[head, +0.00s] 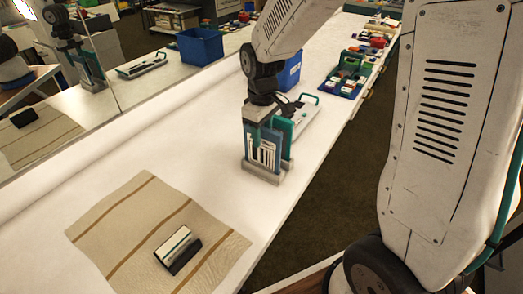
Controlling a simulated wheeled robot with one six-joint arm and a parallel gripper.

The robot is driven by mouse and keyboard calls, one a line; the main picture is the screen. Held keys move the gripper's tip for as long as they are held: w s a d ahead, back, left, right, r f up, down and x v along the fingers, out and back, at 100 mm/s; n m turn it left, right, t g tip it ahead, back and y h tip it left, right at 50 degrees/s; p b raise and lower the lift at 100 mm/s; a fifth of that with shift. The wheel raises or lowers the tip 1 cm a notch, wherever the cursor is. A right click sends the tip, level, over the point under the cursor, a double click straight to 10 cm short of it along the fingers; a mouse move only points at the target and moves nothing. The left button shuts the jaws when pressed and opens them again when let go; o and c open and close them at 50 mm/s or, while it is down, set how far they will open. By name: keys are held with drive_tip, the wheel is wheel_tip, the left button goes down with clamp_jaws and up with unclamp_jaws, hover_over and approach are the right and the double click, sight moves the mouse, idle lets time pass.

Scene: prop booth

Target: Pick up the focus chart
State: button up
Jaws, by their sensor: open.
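My gripper (264,114) points down right at the top of the rack. It is open; its fingertips are hard to tell from the panels, and I cannot tell whether they touch anything.
A striped beige cloth (118,211) lies at the front, with a dark block with a pale top (178,249) on it. Behind the rack are a flat teal-handled case (303,118), a blue bin (290,72) and a tray of small items (345,88). A mirror lines the left side.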

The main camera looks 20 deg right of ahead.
drive_tip(key=shift+f, duration=0.65)
drive_tip(key=shift+f, duration=0.25)
clamp_jaws()
